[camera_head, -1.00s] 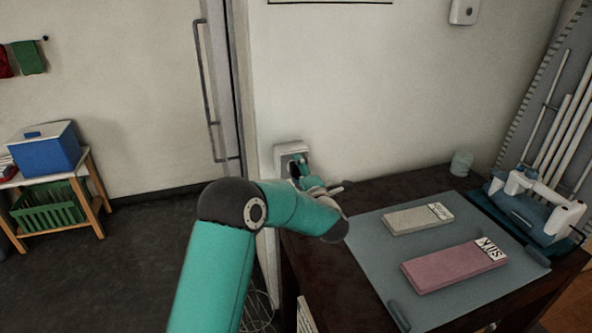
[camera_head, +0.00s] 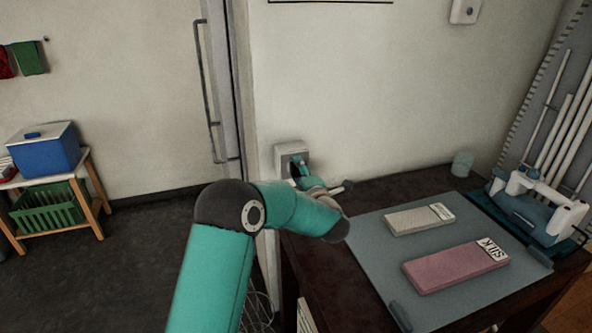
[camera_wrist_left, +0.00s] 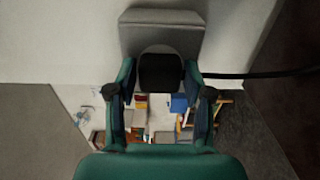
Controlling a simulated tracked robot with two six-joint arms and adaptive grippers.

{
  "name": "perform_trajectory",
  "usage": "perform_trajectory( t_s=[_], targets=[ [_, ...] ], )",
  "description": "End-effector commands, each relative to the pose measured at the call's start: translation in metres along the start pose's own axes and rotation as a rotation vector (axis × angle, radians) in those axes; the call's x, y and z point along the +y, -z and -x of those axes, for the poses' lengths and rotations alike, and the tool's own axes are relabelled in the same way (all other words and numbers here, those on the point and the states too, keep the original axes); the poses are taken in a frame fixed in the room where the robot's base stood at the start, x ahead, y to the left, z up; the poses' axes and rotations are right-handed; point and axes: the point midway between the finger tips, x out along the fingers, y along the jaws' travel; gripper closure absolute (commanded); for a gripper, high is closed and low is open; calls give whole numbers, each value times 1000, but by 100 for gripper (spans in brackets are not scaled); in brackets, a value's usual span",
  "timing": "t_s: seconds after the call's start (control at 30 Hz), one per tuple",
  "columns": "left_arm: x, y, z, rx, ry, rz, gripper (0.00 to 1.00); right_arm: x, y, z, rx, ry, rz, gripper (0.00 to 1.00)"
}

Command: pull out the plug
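A grey wall socket (camera_head: 291,150) is on the pale wall left of the counter. In the left wrist view its grey housing (camera_wrist_left: 161,35) is at the top middle. A black plug (camera_wrist_left: 161,73) sits at the socket face, and a dark cable (camera_wrist_left: 262,74) runs off to the right. My left gripper (camera_head: 299,172) is at the socket. In the left wrist view the gripper (camera_wrist_left: 160,78) has one finger on each side of the plug, both seeming to touch it. In the head view the hand mostly hides the plug. My right gripper is not in view.
A dark counter (camera_head: 385,178) stands right of the socket with a grey mat (camera_head: 365,245), a pale block (camera_head: 415,221), a pink block (camera_head: 455,268) and a white-and-blue rack (camera_head: 540,205). A door handle (camera_head: 205,90) is to the left. The wall above the socket is clear.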

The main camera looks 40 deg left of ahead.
Motion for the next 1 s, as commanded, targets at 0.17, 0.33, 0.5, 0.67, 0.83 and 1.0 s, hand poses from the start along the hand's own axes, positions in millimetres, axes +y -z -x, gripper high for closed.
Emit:
perform_trajectory(
  t_s=[0.17, 0.33, 0.5, 0.67, 0.83, 1.0],
  targets=[
    [0, 0, 0, 0, 0, 0, 85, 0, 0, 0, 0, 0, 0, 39],
    [0, 0, 0, 0, 0, 0, 100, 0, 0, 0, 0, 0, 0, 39],
    [0, 0, 1, -1, -1, 0, 100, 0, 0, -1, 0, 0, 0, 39],
    [-1, -1, 7, -1, -1, 0, 100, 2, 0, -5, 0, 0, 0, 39],
    [0, 0, 14, -1, -2, 0, 100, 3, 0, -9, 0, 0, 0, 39],
    [-1, 0, 21, -1, 0, 0, 100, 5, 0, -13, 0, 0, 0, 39]
  ],
)
